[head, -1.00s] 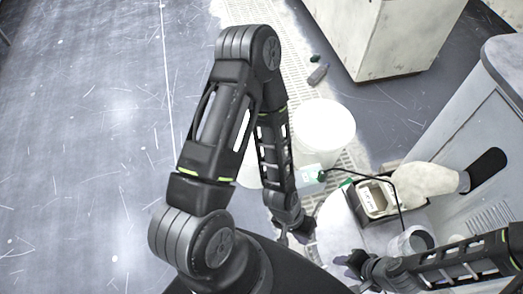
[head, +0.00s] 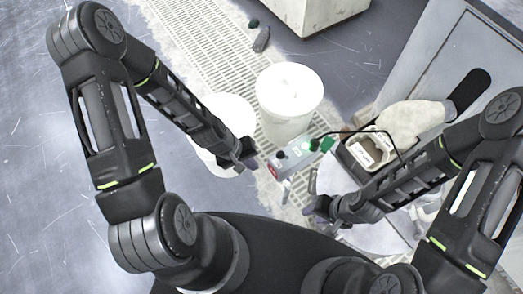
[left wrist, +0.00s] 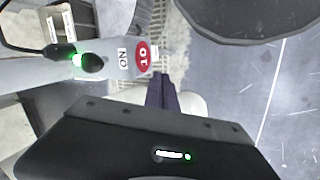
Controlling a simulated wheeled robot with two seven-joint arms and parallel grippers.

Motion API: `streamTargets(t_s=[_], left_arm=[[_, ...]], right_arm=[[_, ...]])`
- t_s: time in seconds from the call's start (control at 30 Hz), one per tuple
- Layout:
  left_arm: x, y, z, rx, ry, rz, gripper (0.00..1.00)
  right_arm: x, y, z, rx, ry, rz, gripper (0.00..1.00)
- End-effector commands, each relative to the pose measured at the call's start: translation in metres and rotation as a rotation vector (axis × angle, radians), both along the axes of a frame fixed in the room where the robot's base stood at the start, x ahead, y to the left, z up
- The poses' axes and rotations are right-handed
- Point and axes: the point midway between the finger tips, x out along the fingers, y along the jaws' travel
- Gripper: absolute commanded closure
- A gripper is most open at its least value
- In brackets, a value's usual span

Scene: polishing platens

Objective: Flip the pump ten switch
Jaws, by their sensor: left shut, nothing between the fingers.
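A grey switch box (head: 293,160) stands in the middle of the head view, with a red label at its near end and a black knob on it. In the left wrist view the box (left wrist: 115,66) shows a red label (left wrist: 142,57) and a small white label. A small pale lever sticks out by the red label. My left gripper (head: 248,163) is shut and empty, just left of the red-labelled end; its purple fingers (left wrist: 163,92) are apart from the box in the wrist view. My right gripper (head: 318,208) is below and right of the box; its jaws are unclear.
White buckets (head: 290,95) stand behind and left. A bin (head: 365,150) with labelled contents and a pale rounded object (head: 415,125) lie right, near a grey cabinet (head: 430,70). Floor at left is open.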

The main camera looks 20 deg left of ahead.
Motion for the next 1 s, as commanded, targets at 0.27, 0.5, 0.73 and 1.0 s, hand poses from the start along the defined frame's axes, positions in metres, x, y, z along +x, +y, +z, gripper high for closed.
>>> streamTargets(t_s=[0.27, 0.5, 0.73, 1.0], left_arm=[[0.052, 0.076, -0.018, -0.157, 0.127, 0.364, 1.00], [0.059, 0.098, 0.044, -0.423, 0.375, 0.592, 1.00], [0.045, 0.085, 0.093, -0.563, 0.576, 0.629, 1.00], [0.041, 0.081, 0.103, -0.586, 0.620, 0.629, 1.00]], right_arm=[[0.001, 0.000, -0.083, 0.001, -0.005, 0.000, 0.64], [0.002, 0.000, -0.118, 0.003, -0.010, 0.004, 0.64], [0.003, 0.000, -0.121, 0.003, -0.011, 0.006, 0.64], [0.003, 0.000, -0.121, 0.003, -0.012, 0.005, 0.64]])
